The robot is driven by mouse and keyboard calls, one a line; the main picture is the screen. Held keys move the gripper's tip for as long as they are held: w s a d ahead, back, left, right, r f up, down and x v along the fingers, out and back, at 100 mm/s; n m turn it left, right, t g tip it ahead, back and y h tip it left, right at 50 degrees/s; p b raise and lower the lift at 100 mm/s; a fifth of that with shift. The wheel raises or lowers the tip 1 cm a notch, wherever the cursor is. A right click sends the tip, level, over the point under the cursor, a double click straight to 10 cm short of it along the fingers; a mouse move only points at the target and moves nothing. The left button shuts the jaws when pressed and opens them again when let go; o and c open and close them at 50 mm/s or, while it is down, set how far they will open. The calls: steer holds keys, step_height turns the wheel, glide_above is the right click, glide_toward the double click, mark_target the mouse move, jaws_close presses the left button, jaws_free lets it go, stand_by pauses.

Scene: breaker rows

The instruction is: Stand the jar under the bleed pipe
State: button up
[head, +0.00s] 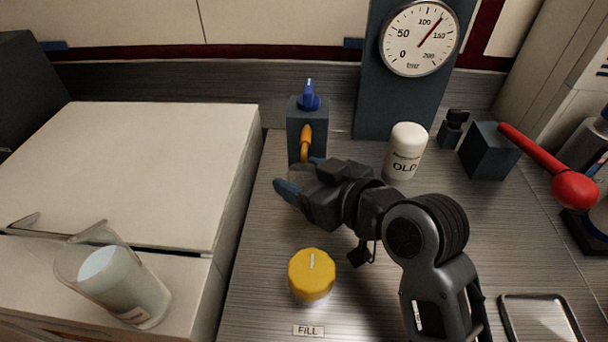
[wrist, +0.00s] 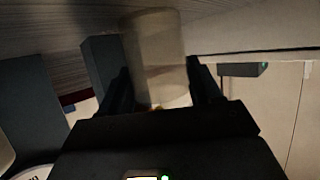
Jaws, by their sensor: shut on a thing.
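My gripper (head: 303,178) is shut on a clear jar (head: 298,172), which is mostly hidden behind the fingers in the head view. In the wrist view the translucent jar (wrist: 156,55) sits between the two fingers (wrist: 160,92). The orange bleed pipe (head: 306,138) curves down from a dark block (head: 294,118) with a blue knob (head: 309,98). Its lower end is just above the jar area. I cannot tell whether the jar touches the counter or is exactly under the pipe's mouth.
A white canister marked OLD (head: 404,152) stands right of my gripper. A yellow cap (head: 312,274) is in front, near the FILL label. A pressure gauge (head: 420,38) is behind. A red-knobbed lever (head: 574,188) is at right. A clear jug (head: 125,283) is at left.

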steer(key=shift+f, duration=0.25)
steer(key=o, duration=1.1)
steer(key=shift+r, duration=0.1)
steer(key=shift+c, duration=0.2)
steer(key=shift+r, duration=0.25)
steer(key=v, duration=1.2)
steer(key=shift+f, duration=0.1)
